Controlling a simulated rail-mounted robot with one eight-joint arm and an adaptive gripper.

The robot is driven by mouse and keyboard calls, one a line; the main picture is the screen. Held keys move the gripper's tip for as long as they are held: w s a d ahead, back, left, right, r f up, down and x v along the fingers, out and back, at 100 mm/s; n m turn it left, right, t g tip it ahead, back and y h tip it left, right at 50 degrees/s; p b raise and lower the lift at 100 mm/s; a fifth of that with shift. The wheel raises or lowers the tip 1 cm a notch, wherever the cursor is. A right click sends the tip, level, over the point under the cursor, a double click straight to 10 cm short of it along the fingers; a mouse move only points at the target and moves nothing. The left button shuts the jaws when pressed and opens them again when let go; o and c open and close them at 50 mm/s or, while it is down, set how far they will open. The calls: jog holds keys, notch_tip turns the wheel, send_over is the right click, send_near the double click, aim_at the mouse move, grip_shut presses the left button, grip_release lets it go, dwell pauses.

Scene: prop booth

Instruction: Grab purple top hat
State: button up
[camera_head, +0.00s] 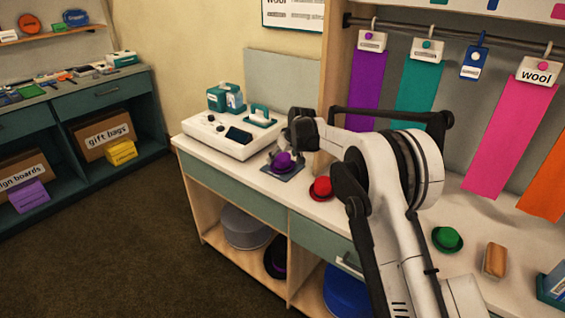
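A small purple hat (283,161) sits on a dark square mat (286,174) on the white counter, in front of the white machine. My gripper (283,150) is at the end of my arm, right above or around the purple hat. Its fingers are small and dark here, so I cannot tell whether they touch the hat or how far apart they are. A dark hat with a purple band (275,257) is in the open shelf below the counter, partly hidden by the shelf divider.
A red hat (321,188) stands just right of the mat, close to my arm. A green hat (447,239) and a small tan item (495,260) are farther right. A white machine (232,136) stands behind the mat. Colored fabric strips hang above the counter.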

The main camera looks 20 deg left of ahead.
jog(key=c, duration=0.9)
jog(key=shift+c, duration=0.2)
